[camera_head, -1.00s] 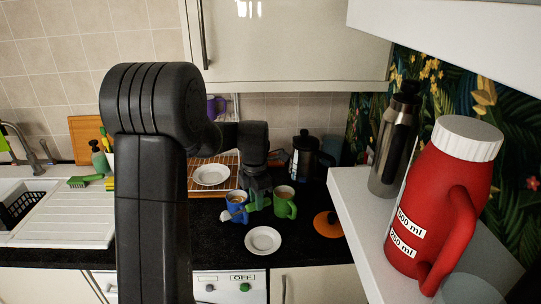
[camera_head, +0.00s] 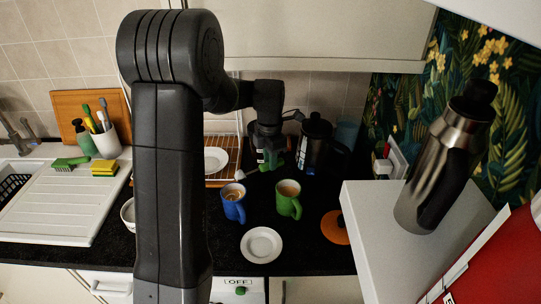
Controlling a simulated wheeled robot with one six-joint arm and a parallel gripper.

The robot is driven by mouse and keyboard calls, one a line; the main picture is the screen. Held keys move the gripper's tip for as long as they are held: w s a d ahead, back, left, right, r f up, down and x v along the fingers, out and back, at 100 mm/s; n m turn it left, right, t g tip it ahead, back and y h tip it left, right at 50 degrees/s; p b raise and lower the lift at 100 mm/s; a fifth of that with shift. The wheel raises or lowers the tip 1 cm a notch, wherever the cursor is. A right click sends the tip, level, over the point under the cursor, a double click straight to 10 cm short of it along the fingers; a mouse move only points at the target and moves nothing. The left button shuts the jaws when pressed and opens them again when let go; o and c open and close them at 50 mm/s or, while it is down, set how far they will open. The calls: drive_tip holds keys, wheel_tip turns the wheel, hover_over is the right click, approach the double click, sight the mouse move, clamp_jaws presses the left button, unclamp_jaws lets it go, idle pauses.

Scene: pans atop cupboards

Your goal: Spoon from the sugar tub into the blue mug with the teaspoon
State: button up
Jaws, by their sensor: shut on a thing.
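The blue mug (camera_head: 233,206) stands upright on the dark worktop, with a brownish content showing inside. My gripper (camera_head: 268,165) is behind the mugs, to the right of the blue mug and near the black French press. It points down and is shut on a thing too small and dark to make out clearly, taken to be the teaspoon. I cannot pick out the sugar tub; it may be hidden by my arm or gripper. A white bowl (camera_head: 128,213) shows partly behind my arm at the left.
A green mug (camera_head: 289,198) stands right of the blue mug. A white saucer (camera_head: 261,245) lies in front. A French press (camera_head: 315,145) stands behind right. An orange lid (camera_head: 334,228) lies near a white shelf (camera_head: 375,240) bearing a steel flask (camera_head: 440,165). A plate (camera_head: 216,160) rests on a rack.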

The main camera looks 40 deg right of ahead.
drive_tip(key=shift+f, duration=0.5)
drive_tip(key=shift+w+a+r+g+h, duration=0.15)
drive_tip(key=shift+a+r+h, duration=0.15)
drive_tip(key=shift+h, duration=0.25)
drive_tip(key=shift+a+r+g+h, duration=0.1)
drive_tip(key=shift+a+r+h, duration=0.05)
drive_tip(key=shift+r+h, duration=0.3)
drive_tip(key=shift+w+a+r+g+h, duration=0.15)
drive_tip(key=shift+a+r+h, duration=0.1)
drive_tip(key=shift+h, duration=0.35)
drive_tip(key=shift+a+r+h, duration=0.3)
drive_tip(key=shift+a+h, duration=0.2)
drive_tip(key=shift+h, duration=0.2)
drive_tip(key=shift+w+a+r+g+h+b, duration=0.15)
drive_tip(key=shift+a+g+h+b, duration=0.25)
drive_tip(key=shift+b, duration=0.85)
drive_tip(key=shift+w+a+r+h+b, duration=0.1)
drive_tip(key=shift+a+r+h+b, duration=0.4)
drive_tip(key=shift+b, duration=1.2)
drive_tip(key=shift+a+h+b, duration=0.15)
drive_tip(key=shift+h+b, duration=0.65)
drive_tip(key=shift+b, duration=0.85)
drive_tip(key=shift+a, duration=0.1)
drive_tip(key=shift+r, duration=0.3)
